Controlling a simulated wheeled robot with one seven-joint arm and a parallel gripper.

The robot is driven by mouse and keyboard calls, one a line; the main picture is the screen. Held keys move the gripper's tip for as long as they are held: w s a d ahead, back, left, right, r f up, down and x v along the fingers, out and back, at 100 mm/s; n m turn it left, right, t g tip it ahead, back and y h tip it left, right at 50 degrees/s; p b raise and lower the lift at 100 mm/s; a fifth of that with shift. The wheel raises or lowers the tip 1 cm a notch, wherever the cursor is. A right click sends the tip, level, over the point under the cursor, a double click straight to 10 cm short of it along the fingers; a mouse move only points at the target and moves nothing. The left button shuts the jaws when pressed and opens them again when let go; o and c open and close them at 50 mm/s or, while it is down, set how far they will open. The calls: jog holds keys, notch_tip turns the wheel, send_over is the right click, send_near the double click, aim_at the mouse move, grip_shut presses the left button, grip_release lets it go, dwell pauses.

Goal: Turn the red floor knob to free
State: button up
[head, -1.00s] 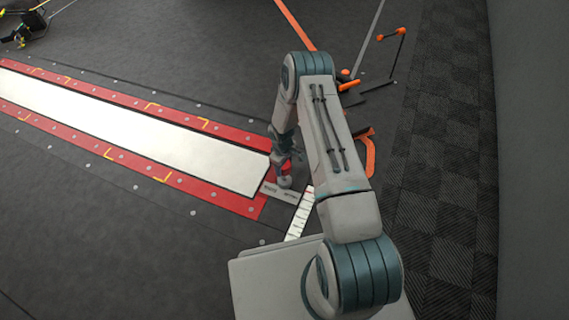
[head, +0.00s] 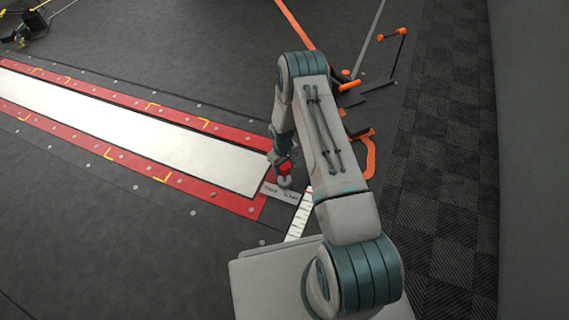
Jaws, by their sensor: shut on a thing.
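My gripper (head: 285,181) points down at the near right end of the red-bordered floor strip, and my wrist covers much of that spot. It is shut on the red floor knob, which is mostly hidden behind the fingers. A red patch (head: 285,168) shows beside the fingers; I cannot tell whether it is the knob or the border. A small grey label plate (head: 269,190) lies next to the fingers, its lettering too small to read. The knob's setting cannot be seen.
The white strip (head: 130,128) with its red border runs to the upper left. A white scale strip (head: 299,218) lies right of the plate. An orange bracket (head: 369,158) and an orange-tipped stand (head: 398,50) are to the right.

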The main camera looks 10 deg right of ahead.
jog(key=o, duration=1)
jog(key=shift+w+a+r, duration=0.1)
jog(key=shift+w+r, duration=0.1)
jog(key=shift+w, duration=0.1)
jog(key=shift+s+f, duration=0.1)
notch_tip(320, 180, up, 14)
jog(key=p, duration=0.5)
jog(key=shift+s, duration=0.1)
jog(key=s+r+m+t+p, duration=0.1)
jog(key=s+r+p, duration=0.35)
jog(key=r, duration=1.05)
jog(key=s+d+r+m+p, duration=0.1)
jog(key=r+p, duration=0.6)
jog(key=r, duration=0.8)
jog(key=s+r+t+p, duration=0.15)
jog(key=r+p, duration=0.45)
jog(key=r, duration=0.9)
jog(key=s+r+m+p, duration=0.1)
jog(key=s+r+p, duration=0.6)
jog(key=s+r, duration=0.3)
jog(key=s+a+r+m+p, duration=0.1)
jog(key=s+r+p, duration=0.7)
jog(key=r, duration=0.9)
jog(key=s+m, duration=0.1)
jog(key=s, duration=0.2)
jog(key=shift+a, duration=0.25)
